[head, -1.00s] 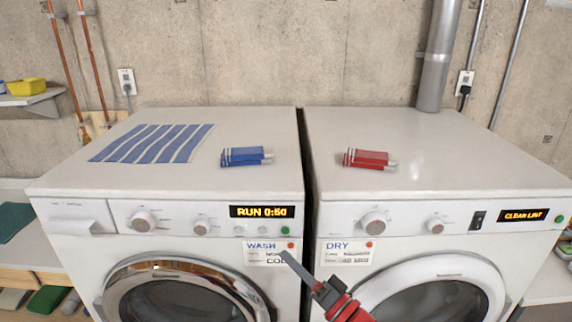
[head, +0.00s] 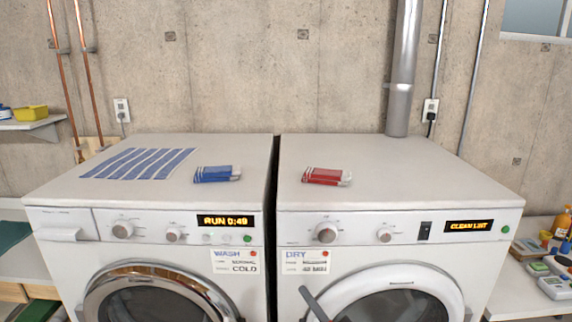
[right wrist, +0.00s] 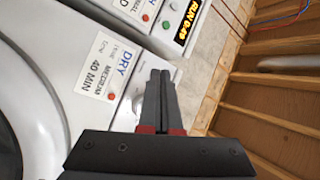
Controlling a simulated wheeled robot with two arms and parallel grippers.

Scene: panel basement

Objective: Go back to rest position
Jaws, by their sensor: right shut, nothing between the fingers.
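My right gripper (head: 316,305) shows only as a thin dark finger tip at the bottom edge of the head view, in front of the dryer's lower front. In the right wrist view my right gripper (right wrist: 160,75) is shut, its two dark fingers together and nothing held. The dryer's white front and its DRY label (right wrist: 103,65) lie to the left of the fingers there. I cannot tell the gap between the fingers and the dryer. My left gripper is not in view.
The washer (head: 60,195) and dryer (head: 430,170) stand side by side. A striped cloth (head: 138,163) and a folded blue cloth (head: 217,174) lie on the washer, a folded red cloth (head: 326,176) on the dryer. Shelves with items stand at both sides.

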